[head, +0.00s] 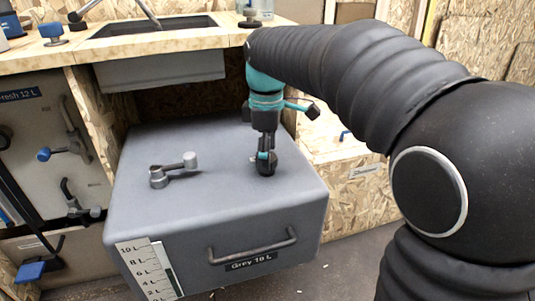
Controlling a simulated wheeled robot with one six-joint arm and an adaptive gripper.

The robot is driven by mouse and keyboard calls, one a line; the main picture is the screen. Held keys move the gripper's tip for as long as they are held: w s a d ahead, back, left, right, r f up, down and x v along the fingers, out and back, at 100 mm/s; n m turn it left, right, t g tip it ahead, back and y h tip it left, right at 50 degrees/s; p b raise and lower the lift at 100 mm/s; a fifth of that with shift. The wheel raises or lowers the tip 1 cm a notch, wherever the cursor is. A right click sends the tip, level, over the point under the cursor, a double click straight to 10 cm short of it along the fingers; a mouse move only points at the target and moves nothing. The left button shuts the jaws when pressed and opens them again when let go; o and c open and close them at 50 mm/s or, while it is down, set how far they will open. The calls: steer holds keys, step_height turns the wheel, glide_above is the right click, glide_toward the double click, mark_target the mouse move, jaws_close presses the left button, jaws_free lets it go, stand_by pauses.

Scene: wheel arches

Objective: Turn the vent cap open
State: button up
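The grey tank (225,202) has a flat top, with a label on its front that begins "Grey". A small dark round cap (267,168), which looks like the vent cap, is on the right part of the tank top. My gripper (265,156) points straight down at this cap, its fingertips at or around it. The fingers are small and dark against the cap, so I cannot tell whether they grip it. The cap's far side is hidden. A grey crank-shaped fitting (172,170) with an upright knob stands apart on the left of the tank top.
A wooden counter (170,42) with a sink (150,26) overhangs behind the tank. A panel with blue-handled valves (45,153) stands at left. The tank has a front handle (252,247) and a litre scale (147,269). The tank top between fitting and cap is clear.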

steer(key=c, duration=1.2)
steer(key=shift+o, duration=0.2)
steer(key=shift+r, duration=0.1)
steer(key=m+p, duration=0.3)
steer(key=m, duration=0.1)
steer(key=shift+r, duration=0.1)
steer(key=m+p, duration=0.2)
steer(key=m, duration=0.2)
steer(key=shift+p, duration=0.3)
steer(key=m+p, duration=0.2)
steer(key=m, duration=0.3)
steer(key=m+p, duration=0.1)
steer(key=m, duration=0.3)
steer(key=shift+m+p, duration=0.3)
steer(key=shift+m, duration=0.1)
steer(key=shift+f, duration=0.2)
